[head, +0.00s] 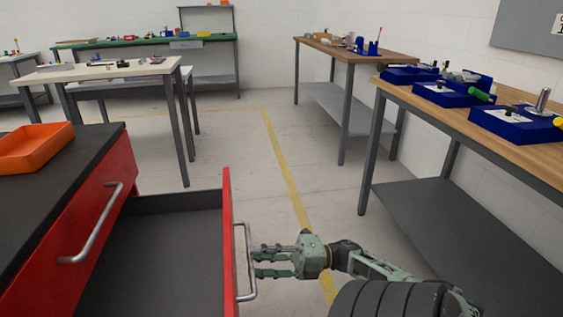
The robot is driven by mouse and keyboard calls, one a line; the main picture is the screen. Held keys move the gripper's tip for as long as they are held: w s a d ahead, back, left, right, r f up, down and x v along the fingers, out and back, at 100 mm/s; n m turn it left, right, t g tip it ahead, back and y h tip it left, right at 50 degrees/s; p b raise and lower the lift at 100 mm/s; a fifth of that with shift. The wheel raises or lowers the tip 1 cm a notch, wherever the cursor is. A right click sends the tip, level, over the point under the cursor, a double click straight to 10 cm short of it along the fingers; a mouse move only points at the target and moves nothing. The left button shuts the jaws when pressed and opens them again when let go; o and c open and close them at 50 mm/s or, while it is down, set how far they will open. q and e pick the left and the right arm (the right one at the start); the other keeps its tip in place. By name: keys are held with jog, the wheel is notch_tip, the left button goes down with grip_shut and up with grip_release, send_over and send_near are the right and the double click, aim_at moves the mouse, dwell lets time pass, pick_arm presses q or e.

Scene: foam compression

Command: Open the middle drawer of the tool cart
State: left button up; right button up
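The red tool cart with a black top (45,160) stands at the left. A closed red drawer front with a metal handle (98,225) shows under its top. Below that, a drawer with a dark, empty inside (160,255) is pulled far out, its red front (230,240) to the right. Whether more drawers lie below is hidden. My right gripper (256,262) is at the metal handle (241,240) of the pulled-out drawer. Its two fingers are apart, with a gap between them, and their tips are at the bar. My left gripper is out of view.
An orange tray (36,148) sits on the cart top. A wooden workbench (460,115) with blue trays stands at the right, another wooden table (350,50) behind it. A pale table (110,71) stands at the back left. The floor with a yellow line (285,170) is clear between.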

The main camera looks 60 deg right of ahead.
jog(key=v, duration=0.8)
jog(key=shift+s, duration=0.2)
jog(key=shift+d, duration=0.15)
